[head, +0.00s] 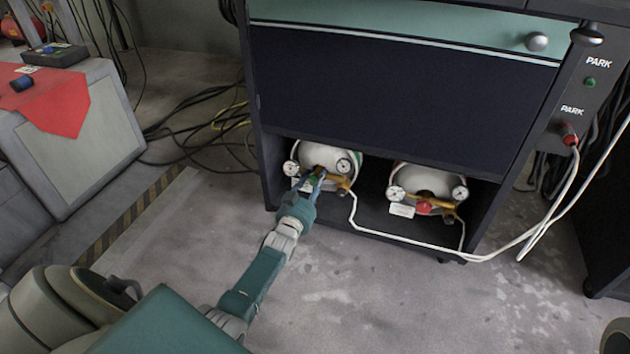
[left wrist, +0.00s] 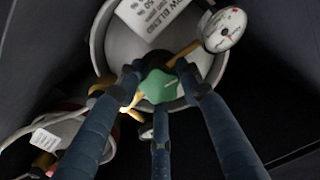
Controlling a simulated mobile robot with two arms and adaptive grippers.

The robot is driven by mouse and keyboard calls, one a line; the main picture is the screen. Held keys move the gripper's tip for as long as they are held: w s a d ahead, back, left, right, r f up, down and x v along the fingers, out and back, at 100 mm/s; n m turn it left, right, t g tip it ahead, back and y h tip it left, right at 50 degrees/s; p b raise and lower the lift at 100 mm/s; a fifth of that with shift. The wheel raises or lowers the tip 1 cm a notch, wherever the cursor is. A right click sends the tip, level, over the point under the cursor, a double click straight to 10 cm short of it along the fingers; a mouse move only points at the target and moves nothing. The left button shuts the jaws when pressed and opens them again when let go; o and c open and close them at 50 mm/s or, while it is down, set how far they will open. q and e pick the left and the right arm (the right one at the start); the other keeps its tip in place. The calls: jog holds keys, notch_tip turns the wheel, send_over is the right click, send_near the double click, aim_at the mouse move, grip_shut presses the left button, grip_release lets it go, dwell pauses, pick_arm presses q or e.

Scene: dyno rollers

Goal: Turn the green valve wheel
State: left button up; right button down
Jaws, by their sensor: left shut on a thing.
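The green valve wheel (left wrist: 157,86) sits on the brass fitting of a white gas cylinder (head: 328,152), low in the cabinet's left part. My left gripper (head: 314,182) reaches in from the front. In the left wrist view its dark blue fingers (left wrist: 158,92) close around the wheel from both sides and below, shut on it. In the head view the gripper mostly hides the wheel. A round gauge (left wrist: 224,29) stands beside the wheel. My right gripper is not in view.
A second cylinder (head: 422,181) with a red valve wheel (head: 424,208) stands to the right in the dark cabinet (head: 400,95). A white hose (head: 400,243) runs along the cabinet's front. Black cables (head: 200,125) lie on the floor at left. The floor in front is clear.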

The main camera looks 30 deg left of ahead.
pick_arm(q)
jog(key=o, duration=1.2)
jog(key=v, duration=1.2)
jog(key=shift+f, duration=0.1)
